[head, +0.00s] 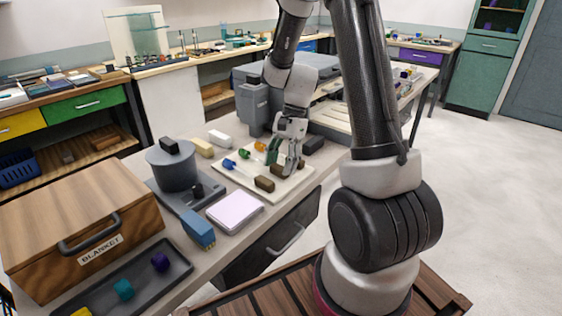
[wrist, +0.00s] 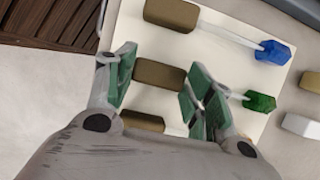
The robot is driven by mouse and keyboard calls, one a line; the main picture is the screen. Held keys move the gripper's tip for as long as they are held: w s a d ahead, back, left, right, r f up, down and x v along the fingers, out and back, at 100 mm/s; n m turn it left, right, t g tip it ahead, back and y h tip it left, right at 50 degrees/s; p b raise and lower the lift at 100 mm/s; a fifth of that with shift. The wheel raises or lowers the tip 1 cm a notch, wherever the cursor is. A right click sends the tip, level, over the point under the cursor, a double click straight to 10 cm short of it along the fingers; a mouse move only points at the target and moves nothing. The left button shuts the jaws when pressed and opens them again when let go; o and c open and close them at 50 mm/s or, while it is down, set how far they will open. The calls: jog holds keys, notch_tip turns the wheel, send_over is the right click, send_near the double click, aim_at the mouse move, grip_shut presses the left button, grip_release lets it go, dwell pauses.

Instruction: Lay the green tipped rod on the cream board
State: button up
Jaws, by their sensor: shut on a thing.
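The cream board (head: 240,179) lies on the bench; its pale surface also fills much of the wrist view (wrist: 225,60). The green tipped rod has a faceted green tip (wrist: 260,102), a thin clear shaft and a brown block end (wrist: 158,78). Its tip also shows in the head view (head: 244,153). My gripper (wrist: 160,76) is shut with its pads at either end of that brown block, over the board. I cannot tell whether the rod touches the board. In the head view my gripper (head: 285,158) hides part of the rods.
A blue tipped rod (wrist: 272,52) lies beside it on the board. A third brown block (wrist: 142,122) sits on the other side, partly hidden by my gripper; an orange tip (head: 260,146) shows there. A pale pink pad (head: 235,211) and grey pot (head: 170,169) stand left.

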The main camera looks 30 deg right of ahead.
jog(key=shift+f, duration=0.1)
jog(key=o, duration=1.3)
jog(key=v, duration=1.2)
jog(key=s+r+n+t+h, duration=0.2)
jog(key=s+r+n, duration=0.3)
jog(key=s, duration=0.5)
jog(key=s+r+n+t+h, duration=0.2)
jog(key=s+r+n+t, duration=0.2)
jog(key=s+n, duration=0.4)
jog(key=s+a+r, duration=0.1)
jog(key=s, duration=0.1)
jog(key=shift+s+r+n, duration=0.2)
jog(key=shift+s+n, duration=0.1)
jog(key=shift+s, duration=0.1)
